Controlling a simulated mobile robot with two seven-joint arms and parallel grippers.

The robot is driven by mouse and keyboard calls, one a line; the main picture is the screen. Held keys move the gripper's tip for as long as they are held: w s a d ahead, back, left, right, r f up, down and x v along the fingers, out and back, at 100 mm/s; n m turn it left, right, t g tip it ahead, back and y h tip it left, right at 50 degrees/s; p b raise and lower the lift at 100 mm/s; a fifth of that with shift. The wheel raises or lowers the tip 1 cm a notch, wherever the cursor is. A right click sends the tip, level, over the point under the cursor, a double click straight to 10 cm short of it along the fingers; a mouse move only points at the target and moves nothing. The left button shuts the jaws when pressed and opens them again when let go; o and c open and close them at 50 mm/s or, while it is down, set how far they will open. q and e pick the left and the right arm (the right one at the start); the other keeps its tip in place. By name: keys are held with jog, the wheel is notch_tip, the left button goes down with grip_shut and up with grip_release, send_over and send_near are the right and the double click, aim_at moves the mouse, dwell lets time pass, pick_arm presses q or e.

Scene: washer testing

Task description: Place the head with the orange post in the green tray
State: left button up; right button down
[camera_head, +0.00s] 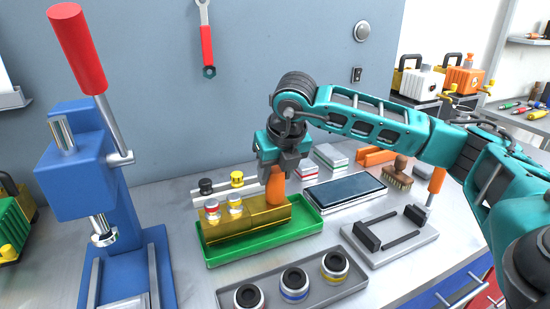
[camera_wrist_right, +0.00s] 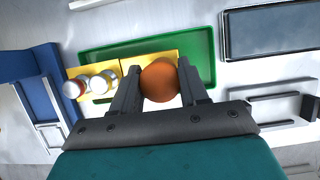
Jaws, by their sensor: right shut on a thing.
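My right gripper (camera_head: 279,168) points down and is shut on the orange post (camera_head: 275,190). In the right wrist view the round orange top of the post (camera_wrist_right: 159,80) sits between the two fingers. Below the post is a yellow head (camera_head: 277,212), partly hidden by it. The head is over the right part of the green tray (camera_head: 265,245); I cannot tell whether it touches the tray floor. Beside it on the left, a second yellow block (camera_head: 222,227) carries two white-sided jars (camera_head: 213,209). My left gripper is not in view.
A grey tray with several round jars (camera_head: 294,282) is in front. A blue press with a red lever (camera_head: 80,50) stands at left. A dark flat tray (camera_head: 345,190), a grey fixture (camera_head: 390,240) and a brush (camera_head: 398,177) lie to the right. A wall is behind.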

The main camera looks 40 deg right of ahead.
jog(key=shift+w+f, duration=0.1)
jog(key=shift+f, duration=0.75)
jog(key=shift+f+b, duration=0.2)
jog(key=shift+b, duration=0.1)
jog(key=c, duration=0.6)
grip_release()
jog(key=shift+s+r, duration=0.2)
jog(key=shift+r, duration=0.2)
jog(key=p+v, duration=0.1)
jog(key=v, duration=1)
jog(key=shift+s+a+r, duration=0.15)
jog(key=shift+s, duration=0.05)
